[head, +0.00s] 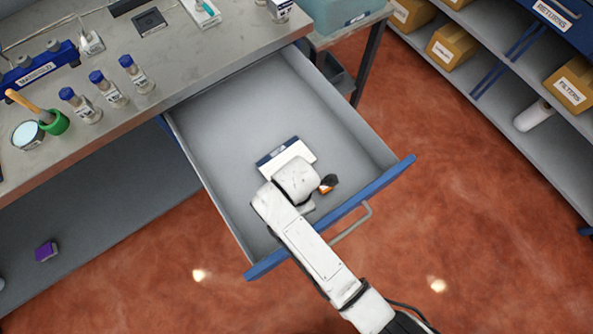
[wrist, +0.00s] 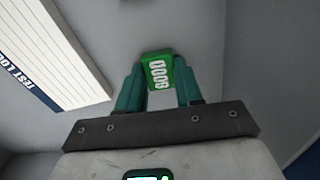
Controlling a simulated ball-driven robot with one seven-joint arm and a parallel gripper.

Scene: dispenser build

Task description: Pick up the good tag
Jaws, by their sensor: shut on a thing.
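The good tag (wrist: 157,67) is a small green block with white lettering that reads GOOD, seen in the wrist view. My gripper (wrist: 160,84) is shut on it, with one teal finger on each side. The tag is at the fingertips, over the grey drawer floor; I cannot tell whether it touches the floor. In the head view my arm reaches into the open drawer (head: 222,130) and its white end link hides the tag and the fingers.
A white test log (wrist: 52,50) with a dark blue band lies in the drawer, also in the head view (head: 285,157). The drawer's blue front (head: 385,180) and side walls surround my gripper. Several blue-capped bottles (head: 109,88) stand on the workbench (head: 175,62).

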